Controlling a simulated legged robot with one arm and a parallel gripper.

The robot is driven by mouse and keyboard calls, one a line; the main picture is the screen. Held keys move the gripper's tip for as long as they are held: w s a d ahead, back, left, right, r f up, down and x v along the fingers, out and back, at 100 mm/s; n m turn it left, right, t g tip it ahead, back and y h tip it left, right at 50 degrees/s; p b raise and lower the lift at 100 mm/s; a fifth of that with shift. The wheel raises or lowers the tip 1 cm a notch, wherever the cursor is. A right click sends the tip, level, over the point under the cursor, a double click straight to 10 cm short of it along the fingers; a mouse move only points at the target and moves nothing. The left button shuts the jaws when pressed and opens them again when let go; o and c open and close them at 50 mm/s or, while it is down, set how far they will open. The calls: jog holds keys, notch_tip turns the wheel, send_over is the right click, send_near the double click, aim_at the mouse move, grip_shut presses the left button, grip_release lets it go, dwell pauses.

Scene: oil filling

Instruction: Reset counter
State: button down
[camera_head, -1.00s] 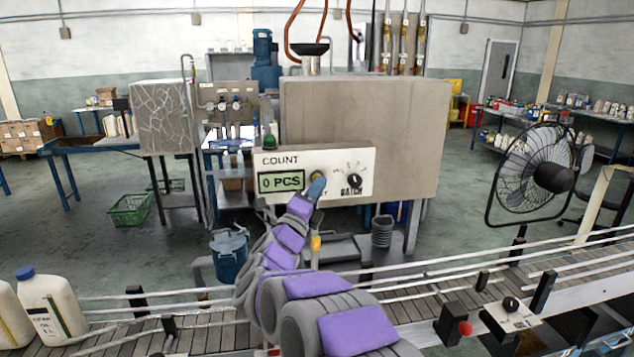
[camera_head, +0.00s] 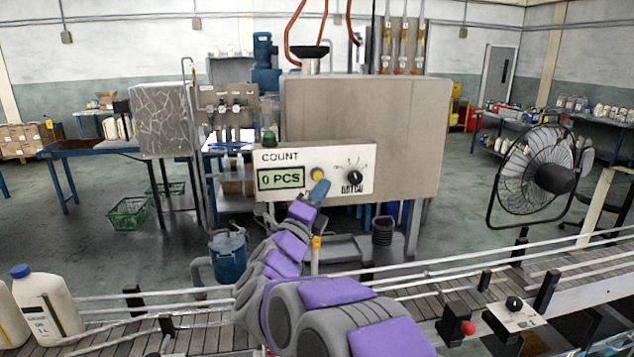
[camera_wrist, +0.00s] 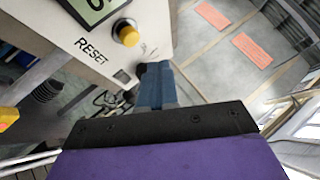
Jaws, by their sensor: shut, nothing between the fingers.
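The counter panel (camera_head: 328,158) is a pale box marked COUNT on the front of the machine. Its green display (camera_head: 281,179) reads 0 PCS. A round yellow button (camera_head: 317,174) sits right of the display; in the wrist view the yellow button (camera_wrist: 126,33) is next to the word RESET. A black knob (camera_head: 354,177) is farther right. My gripper (camera_head: 320,190) has blue fingers, shut and empty, just below the yellow button and apart from it. In the wrist view my gripper (camera_wrist: 154,85) points at the panel's lower edge, beside a dark knob.
A conveyor (camera_head: 190,325) with metal rails runs across the front. White jugs (camera_head: 45,305) with a blue cap stand on it at the left. A black fan (camera_head: 540,175) stands at the right.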

jog(key=s, duration=0.2)
jog(key=shift+s+d, duration=0.3)
jog(key=shift+d, duration=0.1)
